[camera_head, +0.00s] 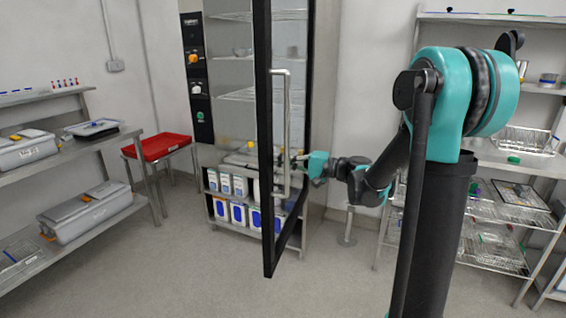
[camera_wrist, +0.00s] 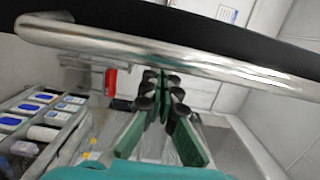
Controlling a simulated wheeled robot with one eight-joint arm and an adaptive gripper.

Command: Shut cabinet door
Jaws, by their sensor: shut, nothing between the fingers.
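The cabinet door (camera_head: 262,130), a glass panel in a black frame, stands open, swung out toward me from the tall steel cabinet (camera_head: 325,100). Its long metal handle (camera_head: 287,135) runs vertically along the door. In the wrist view the handle (camera_wrist: 160,55) crosses the upper part as a shiny bar, with the black door frame (camera_wrist: 200,35) beyond it. My gripper (camera_head: 300,160) is at the right side of the door, close to the handle's height. Its fingers (camera_wrist: 163,78) are shut and empty, with their tips near the handle bar. I cannot tell whether they touch the door.
Steel shelves (camera_head: 70,160) line the left, and wire racks (camera_head: 500,215) the right. The floor (camera_head: 200,280) in front is clear.

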